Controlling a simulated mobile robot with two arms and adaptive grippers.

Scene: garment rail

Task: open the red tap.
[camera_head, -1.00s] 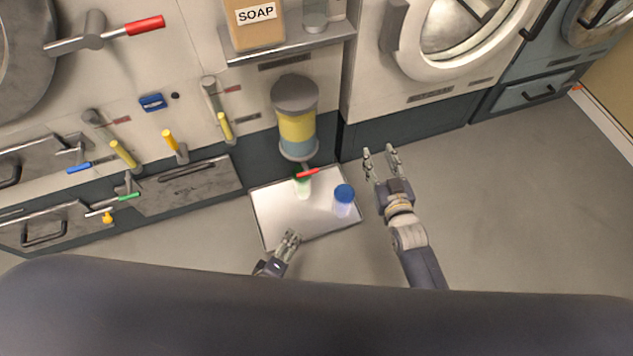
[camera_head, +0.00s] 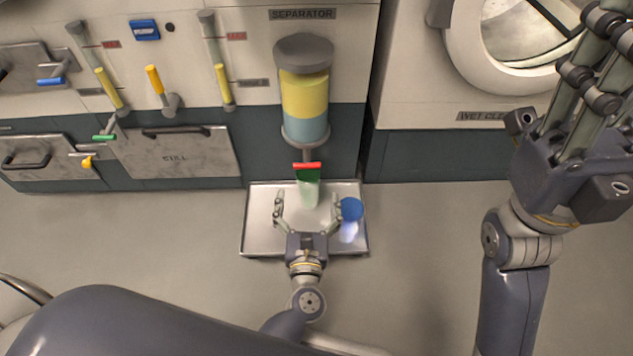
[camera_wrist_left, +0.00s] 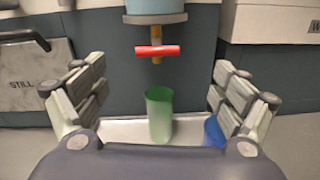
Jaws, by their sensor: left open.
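The red tap (camera_head: 307,166) is a short red crossbar handle under the separator tank (camera_head: 304,100), which shows yellow and blue layers. In the left wrist view the red tap (camera_wrist_left: 157,51) lies crosswise on a brown stem. A green cup (camera_head: 309,192) stands upright below it; the cup (camera_wrist_left: 158,112) also shows in the left wrist view. My left gripper (camera_head: 308,200) is open and empty, its fingers spread over the tray, short of the tap. My right gripper (camera_head: 592,70) is raised at the far right, partly cut off; its opening is unclear.
A metal tray (camera_head: 259,222) lies on the floor below the tank. Floor left of the tray is clear.

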